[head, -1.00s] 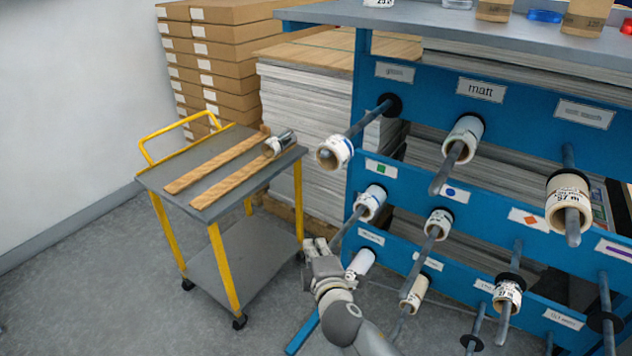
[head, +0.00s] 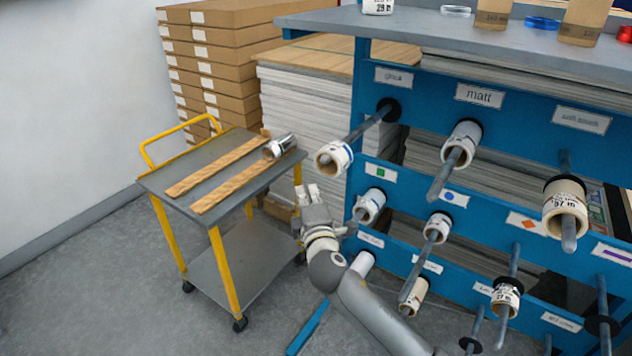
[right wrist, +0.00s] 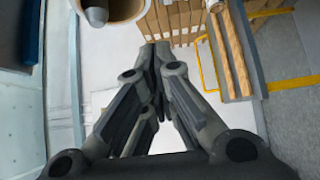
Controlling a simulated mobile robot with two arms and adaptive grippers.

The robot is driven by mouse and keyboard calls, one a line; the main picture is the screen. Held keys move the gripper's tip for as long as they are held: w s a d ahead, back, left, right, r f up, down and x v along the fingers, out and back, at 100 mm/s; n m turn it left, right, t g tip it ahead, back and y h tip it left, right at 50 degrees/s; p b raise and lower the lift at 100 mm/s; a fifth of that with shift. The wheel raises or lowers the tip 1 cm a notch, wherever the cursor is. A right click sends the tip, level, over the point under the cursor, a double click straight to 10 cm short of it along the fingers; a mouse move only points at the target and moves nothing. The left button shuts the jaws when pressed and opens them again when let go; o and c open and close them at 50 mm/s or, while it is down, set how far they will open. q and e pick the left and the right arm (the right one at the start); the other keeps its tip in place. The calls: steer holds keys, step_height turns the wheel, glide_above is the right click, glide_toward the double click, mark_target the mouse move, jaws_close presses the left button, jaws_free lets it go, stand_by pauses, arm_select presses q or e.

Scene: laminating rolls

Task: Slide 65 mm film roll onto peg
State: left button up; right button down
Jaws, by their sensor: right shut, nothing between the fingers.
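A white film roll (head: 333,157) hangs around the outer end of the upper left peg (head: 368,124), under the "gloss" label. It also shows at the top of the right wrist view (right wrist: 112,8), with the grey peg tip inside its core. Another roll (head: 280,147), with a shiny side, lies on the cart's top at its right end. I cannot read which roll is 65 mm. My right gripper (head: 306,190) is shut and empty, below and left of the roll on the gloss peg and apart from it. Its fingers also meet in the right wrist view (right wrist: 154,48). My left gripper is out of view.
The blue rack (head: 400,76) carries several other pegs with rolls, including the matt peg's roll (head: 463,142). The yellow-handled cart (head: 165,178) holds two wooden strips (head: 240,183). Stacked boxes (head: 205,60) stand behind. Floor left of the cart is clear.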

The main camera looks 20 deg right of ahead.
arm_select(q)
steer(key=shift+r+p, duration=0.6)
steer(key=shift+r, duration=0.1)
arm_select(e)
steer(key=w+d, duration=0.3)
steer(key=shift+w+d, duration=0.1)
steer(key=shift+w, duration=0.1)
